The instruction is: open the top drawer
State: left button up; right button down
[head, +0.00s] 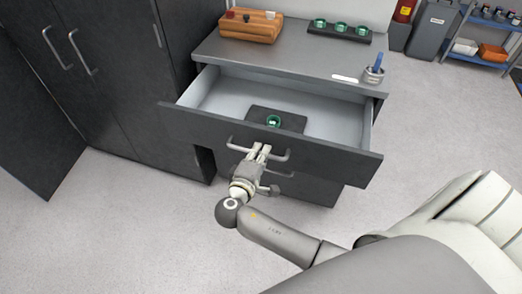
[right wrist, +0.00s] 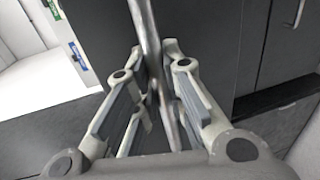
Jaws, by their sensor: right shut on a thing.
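The top drawer (head: 330,154) of the grey cabinet is pulled well out, and its light grey inside shows. My right gripper (head: 260,150) is shut on the drawer's bar handle (head: 284,156) at the front. In the right wrist view the handle (right wrist: 150,50) runs between the two fingers of the gripper (right wrist: 160,90). A dark mat (head: 290,124) with a green ring-shaped piece (head: 273,121) lies inside the drawer. My left gripper is not in view.
On the cabinet top (head: 290,59) stand a wooden box (head: 249,27), a dark rack (head: 340,35) with green pieces, and a metal cup (head: 373,76). Tall dark cupboards (head: 110,70) stand at left. Open floor (head: 120,240) lies in front.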

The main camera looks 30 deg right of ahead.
jog(key=c, duration=1.5)
grip_release()
jog(key=v, duration=1.2)
jog(key=shift+f, duration=0.15)
